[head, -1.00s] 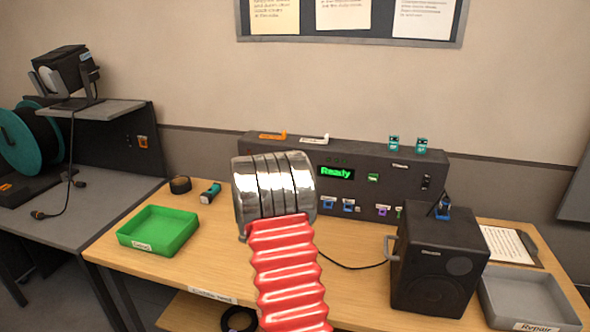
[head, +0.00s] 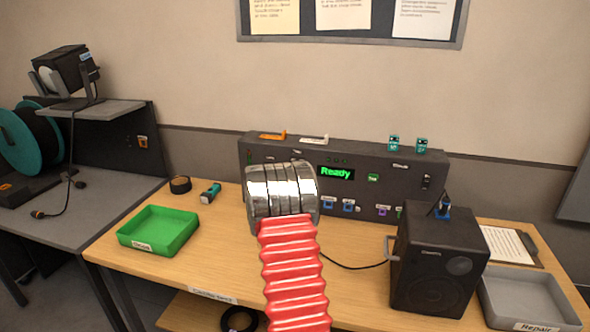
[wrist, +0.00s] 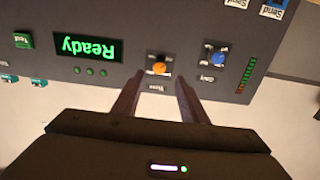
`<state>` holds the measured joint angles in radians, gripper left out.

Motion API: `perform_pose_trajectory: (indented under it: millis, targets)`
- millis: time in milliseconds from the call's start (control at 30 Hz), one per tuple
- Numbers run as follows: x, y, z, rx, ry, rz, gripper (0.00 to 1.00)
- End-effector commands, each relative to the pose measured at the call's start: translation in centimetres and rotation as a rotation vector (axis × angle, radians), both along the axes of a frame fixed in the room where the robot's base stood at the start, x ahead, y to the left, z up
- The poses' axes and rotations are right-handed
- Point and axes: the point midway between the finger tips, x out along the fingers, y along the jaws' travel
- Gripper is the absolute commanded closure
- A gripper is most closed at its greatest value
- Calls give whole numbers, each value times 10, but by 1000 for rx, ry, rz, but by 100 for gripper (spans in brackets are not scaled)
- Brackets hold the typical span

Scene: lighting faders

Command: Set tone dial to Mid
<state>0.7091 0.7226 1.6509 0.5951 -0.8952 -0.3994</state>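The dark console (head: 290,152) stands at the back of the bench, its front panel facing me. The wrist view shows this panel upside down. An orange dial (wrist: 159,68) there has a small label that appears to read Tone; its pointer setting is too small to tell. My gripper (wrist: 160,78) is open, its two fingers reaching toward the panel on either side of the orange dial. I cannot tell whether either finger touches it. In the head view my wrist and red arm hide the fingers and the dial.
A blue dial (wrist: 218,59) sits beside the orange one, outside the fingers. A green-lit Ready display (head: 337,173) and a green button (head: 373,177) are on the panel. A black speaker (head: 437,262) stands front right; a green tray (head: 158,231) lies left.

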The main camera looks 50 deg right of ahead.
Motion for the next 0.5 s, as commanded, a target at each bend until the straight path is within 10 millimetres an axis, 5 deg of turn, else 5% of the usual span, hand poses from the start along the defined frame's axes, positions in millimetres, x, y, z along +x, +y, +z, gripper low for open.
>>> perform_pose_trajectory:
  millis: [500]
  targets:
    - [21,-51,-1,1,0,-1,61]
